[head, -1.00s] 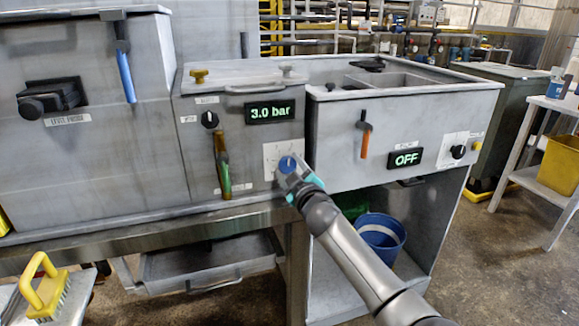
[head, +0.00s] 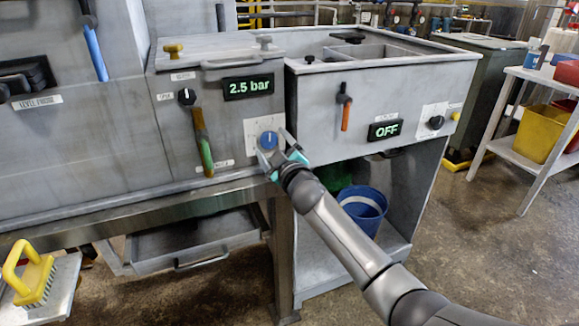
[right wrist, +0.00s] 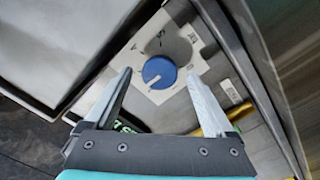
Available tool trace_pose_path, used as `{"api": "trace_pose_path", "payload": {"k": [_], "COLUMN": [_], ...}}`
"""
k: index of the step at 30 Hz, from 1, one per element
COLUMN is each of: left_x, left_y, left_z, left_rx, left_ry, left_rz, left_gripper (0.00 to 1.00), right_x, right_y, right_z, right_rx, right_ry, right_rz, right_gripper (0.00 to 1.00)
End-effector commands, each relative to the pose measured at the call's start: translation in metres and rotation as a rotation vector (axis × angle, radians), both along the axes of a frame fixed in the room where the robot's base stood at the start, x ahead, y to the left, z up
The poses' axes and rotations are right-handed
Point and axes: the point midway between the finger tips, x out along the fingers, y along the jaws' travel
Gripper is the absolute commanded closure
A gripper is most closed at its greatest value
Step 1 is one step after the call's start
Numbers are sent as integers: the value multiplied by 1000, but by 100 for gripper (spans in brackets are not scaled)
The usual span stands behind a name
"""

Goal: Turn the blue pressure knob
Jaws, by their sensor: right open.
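The blue pressure knob (head: 268,140) sits on a white dial plate (head: 252,127) on the front of the grey machine. It also shows in the right wrist view (right wrist: 159,73), with a white pointer line on its face. My right gripper (head: 274,149) is open in front of the knob. In the right wrist view its two fingers (right wrist: 160,88) stand on either side of the knob and do not appear to grip it. The pressure display (head: 248,86) above reads 2.5 bar. My left gripper is not in view.
A lever with a green and orange handle (head: 203,142) hangs left of the knob. The OFF display (head: 384,130) and an orange-handled lever (head: 345,112) are to the right. A blue bucket (head: 362,207) stands below. A yellow brush (head: 31,275) lies at the lower left.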

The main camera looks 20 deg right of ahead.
Motion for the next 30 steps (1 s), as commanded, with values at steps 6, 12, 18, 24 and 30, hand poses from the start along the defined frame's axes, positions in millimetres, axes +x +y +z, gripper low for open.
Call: {"api": "trace_pose_path", "payload": {"k": [6,12,18,24,30], "left_x": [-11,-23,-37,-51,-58], "left_y": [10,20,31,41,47], "left_z": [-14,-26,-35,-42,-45], "left_rx": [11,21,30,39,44], "left_ry": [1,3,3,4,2], "left_rz": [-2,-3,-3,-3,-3], "left_gripper": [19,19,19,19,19], "right_x": [-26,-52,-82,-111,-130], "right_y": [0,-1,-2,-3,-4], "right_z": [1,1,1,1,1], "right_rx": [0,-1,0,0,-1], "right_ry": [1,2,2,2,1], "right_rz": [1,1,1,1,1], "right_gripper": [12,12,12,12,12]}}
